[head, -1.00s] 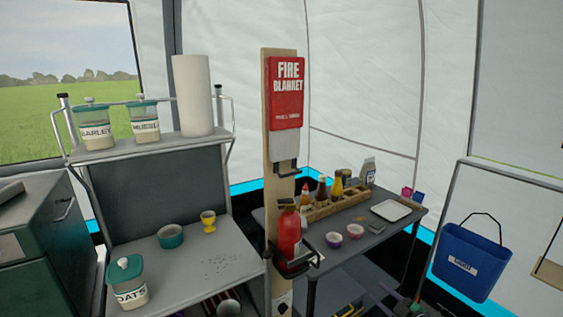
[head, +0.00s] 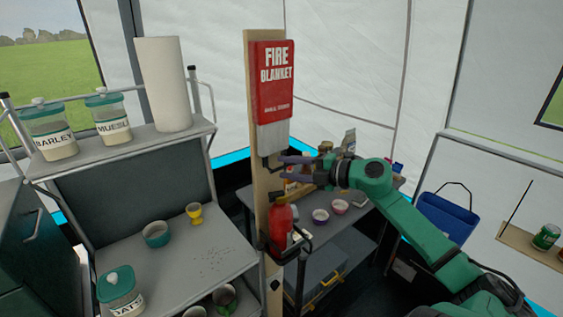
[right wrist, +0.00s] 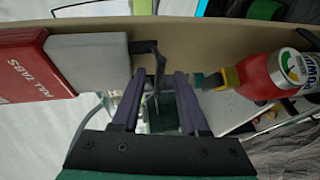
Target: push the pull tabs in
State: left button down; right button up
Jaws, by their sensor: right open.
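The fire blanket case (head: 273,78) is red and fixed to an upright wooden board (head: 252,135). A pale grey-white block (head: 273,137) sticks out below it, with black pull tabs (head: 267,162) at its lower end. In the right wrist view the red case (right wrist: 28,65), the pale block (right wrist: 88,60) and a black tab (right wrist: 146,47) run left to right. My right gripper (head: 284,167) is open, its purple fingers beside the tabs. In the right wrist view the tab's end shows near the gap between the fingertips (right wrist: 161,80); I cannot tell whether they touch. My left gripper is out of view.
A red fire extinguisher (head: 281,226) hangs on the board just below the gripper; it also shows in the right wrist view (right wrist: 270,76). A grey shelf unit (head: 195,262) stands left. A dark table (head: 345,222) with bowls and bottles stands behind my right arm.

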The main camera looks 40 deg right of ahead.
jog(key=shift+x, duration=0.9)
grip_shut()
jog(key=shift+r, duration=0.1)
dwell(0.7)
